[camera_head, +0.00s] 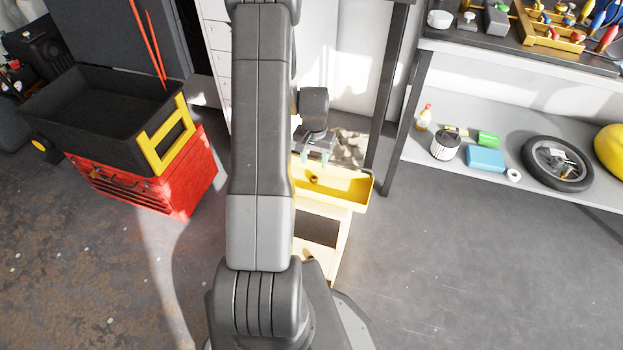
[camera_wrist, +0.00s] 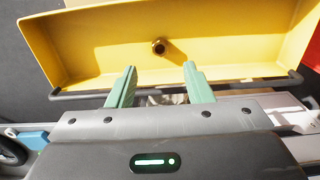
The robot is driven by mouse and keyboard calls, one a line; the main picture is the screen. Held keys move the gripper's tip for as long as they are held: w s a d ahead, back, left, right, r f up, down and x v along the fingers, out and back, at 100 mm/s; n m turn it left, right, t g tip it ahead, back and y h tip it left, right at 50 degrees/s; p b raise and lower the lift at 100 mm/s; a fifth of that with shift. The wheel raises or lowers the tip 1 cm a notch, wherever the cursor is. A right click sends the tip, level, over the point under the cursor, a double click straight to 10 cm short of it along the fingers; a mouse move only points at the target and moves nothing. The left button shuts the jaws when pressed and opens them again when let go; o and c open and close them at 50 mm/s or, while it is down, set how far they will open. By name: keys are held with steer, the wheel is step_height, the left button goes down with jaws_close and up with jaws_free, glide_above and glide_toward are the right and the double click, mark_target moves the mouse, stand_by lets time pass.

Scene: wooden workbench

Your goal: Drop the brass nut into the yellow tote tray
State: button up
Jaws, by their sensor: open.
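The yellow tote tray (camera_head: 345,188) stands right of my arm in the head view, and it fills the upper part of the wrist view (camera_wrist: 90,47). The brass nut (camera_wrist: 159,47) lies inside the tray, on its floor near the middle. It also shows as a small dark brown piece in the head view (camera_head: 314,180). My gripper (camera_wrist: 160,72) is open, with two green fingers apart and nothing between them. In the head view my gripper (camera_head: 316,156) is at the tray's far side. The nut is beyond the fingertips in the wrist view, apart from them.
A red tool chest (camera_head: 190,181) with a black and yellow bin (camera_head: 95,112) stands at the left. At the right, a workbench (camera_head: 470,48) has a lower shelf (camera_head: 420,158) holding a wheel (camera_head: 557,163) and a blue box (camera_head: 486,159). The floor at front right is clear.

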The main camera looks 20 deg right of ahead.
step_height(320, 180, up, 13)
steer(key=p, duration=0.2)
steer(key=shift+r, duration=0.15)
step_height(320, 180, down, 14)
steer(key=shift+r+b, duration=0.25)
steer(key=shift+b, duration=0.9)
steer(key=shift+r+p, duration=0.35)
steer(key=shift+p, duration=0.1)
step_height(320, 180, up, 4)
steer(key=shift+r+p, duration=0.1)
steer(key=shift+p, duration=1.1)
